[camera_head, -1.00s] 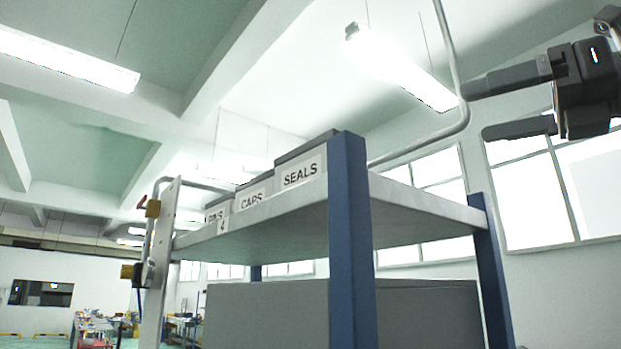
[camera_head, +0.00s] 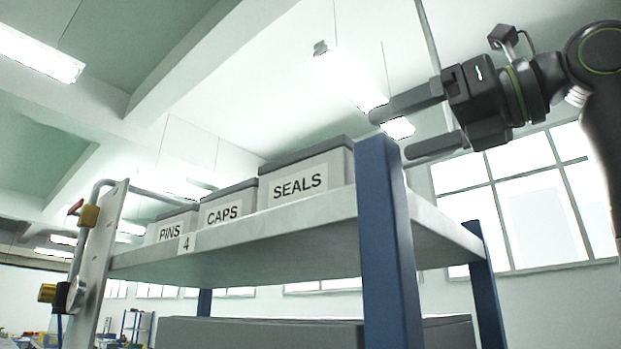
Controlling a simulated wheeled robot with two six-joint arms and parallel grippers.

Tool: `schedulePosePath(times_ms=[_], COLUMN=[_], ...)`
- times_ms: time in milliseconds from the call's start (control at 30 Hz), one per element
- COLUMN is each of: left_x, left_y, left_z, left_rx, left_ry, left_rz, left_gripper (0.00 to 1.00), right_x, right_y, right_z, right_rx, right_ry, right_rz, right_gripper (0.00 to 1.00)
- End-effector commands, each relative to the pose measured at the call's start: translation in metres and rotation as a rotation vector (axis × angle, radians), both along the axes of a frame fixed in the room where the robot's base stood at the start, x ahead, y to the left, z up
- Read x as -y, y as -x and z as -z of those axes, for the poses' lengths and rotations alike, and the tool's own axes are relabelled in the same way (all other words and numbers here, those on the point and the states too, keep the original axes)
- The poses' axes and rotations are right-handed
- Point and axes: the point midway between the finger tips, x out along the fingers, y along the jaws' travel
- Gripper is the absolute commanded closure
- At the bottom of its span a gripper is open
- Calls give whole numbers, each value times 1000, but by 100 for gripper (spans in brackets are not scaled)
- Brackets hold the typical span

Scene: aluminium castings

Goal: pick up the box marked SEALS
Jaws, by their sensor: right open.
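The box marked SEALS (camera_head: 335,168) is grey with a white label and a darker top edge. It stands upright on the top shelf (camera_head: 250,238), at the right end of a row of boxes, just left of the blue front post. My right gripper (camera_head: 392,134) is open and empty. Its two fingers point left, one above the other, and show to the right of the box and about level with its top. The upper fingertip shows next to the post's top. The gripper looks apart from the box; the depth between them is hard to tell. My left gripper is out of view.
The CAPS box (camera_head: 238,194) and the PINS box (camera_head: 180,214) stand left of SEALS. The blue post (camera_head: 385,250) rises above the shelf between the box and my gripper in the picture. A large grey box (camera_head: 260,333) sits below the shelf.

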Motion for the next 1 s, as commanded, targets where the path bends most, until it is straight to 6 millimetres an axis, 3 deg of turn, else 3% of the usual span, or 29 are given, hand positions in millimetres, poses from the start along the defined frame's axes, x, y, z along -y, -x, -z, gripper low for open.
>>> schedulePosePath(times_ms=[100, 300, 500, 800, 1000], left_x=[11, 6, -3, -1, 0], left_y=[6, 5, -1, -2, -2], left_z=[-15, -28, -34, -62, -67], left_rx=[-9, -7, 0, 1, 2], left_ry=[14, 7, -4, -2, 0], left_rz=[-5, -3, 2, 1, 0], left_gripper=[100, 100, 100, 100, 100], right_x=[-25, -50, -60, -91, -101], right_y=[-15, -32, -39, -56, -62], right_z=[-4, -2, -1, -2, 1], right_rx=[-3, -1, 0, -2, 0], right_ry=[3, 2, 0, 1, 0], right_rz=[-5, -3, -2, -4, -2], right_gripper=[16, 16, 16, 16, 16])
